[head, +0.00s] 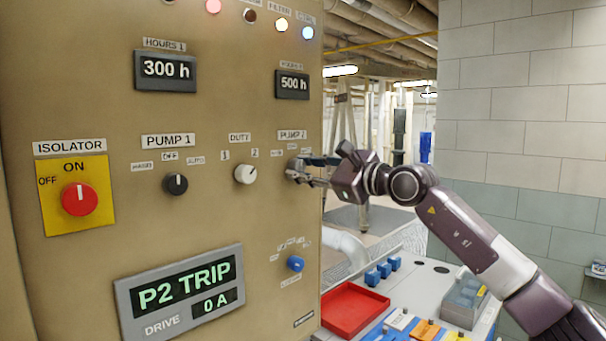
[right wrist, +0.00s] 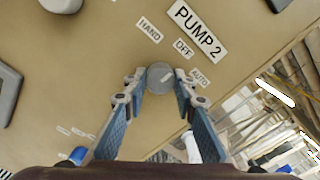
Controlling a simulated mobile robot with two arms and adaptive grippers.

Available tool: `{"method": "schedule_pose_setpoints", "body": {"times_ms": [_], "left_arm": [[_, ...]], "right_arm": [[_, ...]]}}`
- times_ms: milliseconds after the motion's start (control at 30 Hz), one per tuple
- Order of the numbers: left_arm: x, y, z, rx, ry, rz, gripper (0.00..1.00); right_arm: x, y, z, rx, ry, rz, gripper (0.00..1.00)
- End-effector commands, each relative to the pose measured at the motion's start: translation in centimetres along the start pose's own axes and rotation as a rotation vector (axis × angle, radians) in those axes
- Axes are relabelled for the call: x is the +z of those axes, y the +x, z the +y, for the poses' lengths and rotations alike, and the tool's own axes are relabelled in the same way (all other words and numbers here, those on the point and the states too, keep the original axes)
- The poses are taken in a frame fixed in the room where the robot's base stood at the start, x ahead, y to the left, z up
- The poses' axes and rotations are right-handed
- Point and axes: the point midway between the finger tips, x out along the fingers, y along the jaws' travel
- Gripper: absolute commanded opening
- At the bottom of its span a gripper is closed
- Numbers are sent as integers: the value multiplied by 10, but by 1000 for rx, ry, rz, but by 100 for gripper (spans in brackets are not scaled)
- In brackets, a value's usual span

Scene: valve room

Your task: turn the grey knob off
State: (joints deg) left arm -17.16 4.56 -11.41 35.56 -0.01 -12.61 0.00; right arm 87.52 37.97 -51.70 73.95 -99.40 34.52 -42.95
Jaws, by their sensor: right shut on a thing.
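The grey knob (right wrist: 160,76) sits on the tan panel under the PUMP 2 label, with HAND, OFF and AUTO tags around it. My right gripper (right wrist: 160,82) has one fingertip on each side of the knob and is shut on it. In the head view the right gripper (head: 297,170) reaches the panel's right edge from the right and mostly hides that knob. The knob's pointer cannot be made out, so its setting is unclear. My left gripper is in neither view.
A dark PUMP 1 knob (head: 175,184), a white DUTY knob (head: 246,174), a red isolator knob (head: 80,199) and a blue knob (head: 295,264) share the panel. The display (head: 183,288) reads P2 TRIP. A red tray (head: 350,312) lies on the bench below.

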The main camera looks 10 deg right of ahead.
Motion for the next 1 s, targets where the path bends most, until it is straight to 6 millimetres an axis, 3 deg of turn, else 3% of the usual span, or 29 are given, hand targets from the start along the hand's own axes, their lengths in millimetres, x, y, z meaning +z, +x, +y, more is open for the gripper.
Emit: {"method": "schedule_pose_setpoints", "body": {"times_ms": [733, 767, 900, 1000], "left_arm": [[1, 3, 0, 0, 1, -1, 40], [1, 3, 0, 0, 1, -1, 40], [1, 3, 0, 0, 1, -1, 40], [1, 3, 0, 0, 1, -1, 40]], "right_arm": [[1, 0, 0, 1, -101, -1, 1], [1, 0, 0, 1, -101, -1, 26], [1, 0, 0, 1, -101, -1, 42], [0, 0, 0, 1, -101, 0, 43]]}}
